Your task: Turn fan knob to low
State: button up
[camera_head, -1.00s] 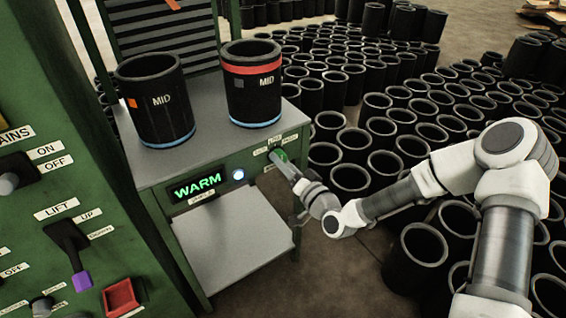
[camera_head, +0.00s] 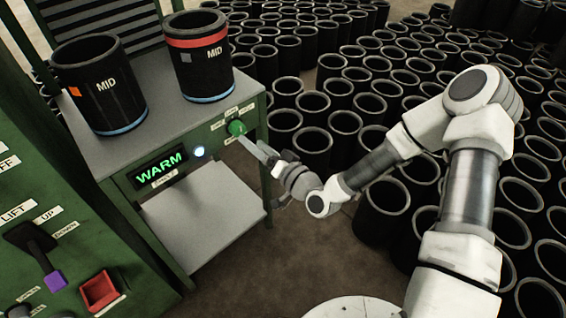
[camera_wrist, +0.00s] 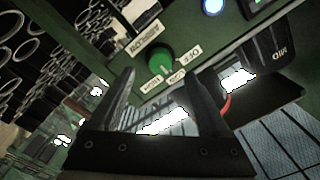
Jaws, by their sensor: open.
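The green fan knob (camera_head: 236,128) is on the front panel of the green cart, to the right of the lit WARM display. My gripper (camera_head: 250,146) is just below and right of the knob. In the wrist view, the two dark fingers of my gripper (camera_wrist: 162,85) are spread apart with nothing between them, and the knob shows beyond the tips.
The WARM display (camera_head: 160,166) and a lit white-blue button (camera_head: 198,152) are left of the knob. Two black MID sleeves (camera_head: 98,85) stand on the cart top (camera_head: 165,118). Many black sleeves crowd the floor behind and right. A green control panel (camera_head: 40,215) is at the left.

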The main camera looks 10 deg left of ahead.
jog(key=p+v, duration=0.1)
jog(key=v, duration=1)
jog(key=shift+s+d, duration=0.25)
